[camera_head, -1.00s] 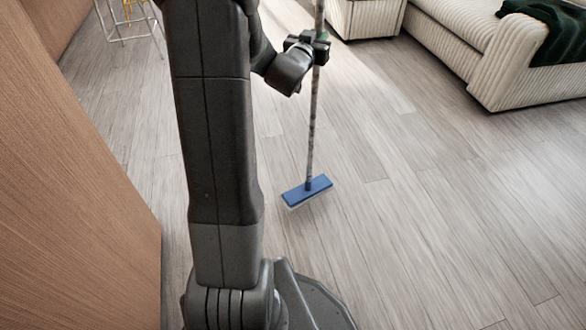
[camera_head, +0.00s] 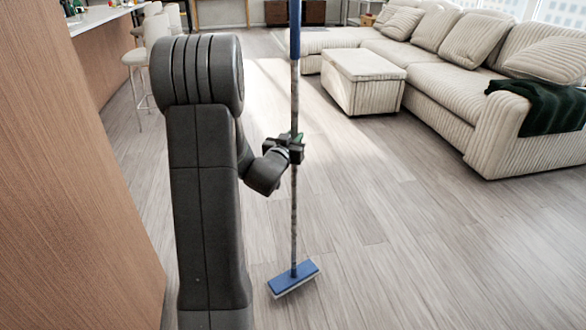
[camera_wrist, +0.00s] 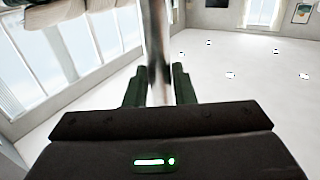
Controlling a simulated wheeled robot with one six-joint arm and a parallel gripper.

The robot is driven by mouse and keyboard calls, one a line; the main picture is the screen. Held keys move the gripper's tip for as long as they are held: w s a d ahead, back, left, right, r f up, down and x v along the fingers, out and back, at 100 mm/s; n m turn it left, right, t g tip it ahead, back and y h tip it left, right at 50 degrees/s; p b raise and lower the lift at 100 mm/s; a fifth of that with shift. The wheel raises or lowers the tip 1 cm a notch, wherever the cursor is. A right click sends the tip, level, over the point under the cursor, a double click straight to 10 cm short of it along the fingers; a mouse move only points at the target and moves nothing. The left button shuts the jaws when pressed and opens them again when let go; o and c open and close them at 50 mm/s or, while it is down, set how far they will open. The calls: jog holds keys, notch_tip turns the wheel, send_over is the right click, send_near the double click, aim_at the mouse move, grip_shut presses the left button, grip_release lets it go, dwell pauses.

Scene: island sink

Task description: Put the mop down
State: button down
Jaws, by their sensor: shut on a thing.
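The mop (camera_head: 294,215) has a thin grey pole with a blue upper part and a flat blue head (camera_head: 293,277) at its lower end. It stands nearly upright in the head view, with its head low at the floor; I cannot tell whether it touches. My gripper (camera_head: 293,148) is shut on the pole about midway up. In the wrist view the pole (camera_wrist: 157,45) runs between the two fingers of my gripper (camera_wrist: 159,85). The top end of the pole is cut off by the head view's upper edge.
A wooden panel (camera_head: 80,170) stands close on the left, with bar stools (camera_head: 140,65) beyond it. A cream ottoman (camera_head: 362,85) and a sofa (camera_head: 450,90) with a dark green blanket (camera_head: 540,105) stand at the right. The wooden floor (camera_head: 400,230) between is clear.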

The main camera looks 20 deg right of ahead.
jog(key=shift+f+b, duration=0.65)
jog(key=shift+f, duration=2.25)
jog(key=c, duration=1.2)
grip_release()
jog(key=shift+r, duration=0.1)
jog(key=v, duration=1.2)
jog(key=shift+p, duration=0.4)
jog(key=shift+r, duration=0.1)
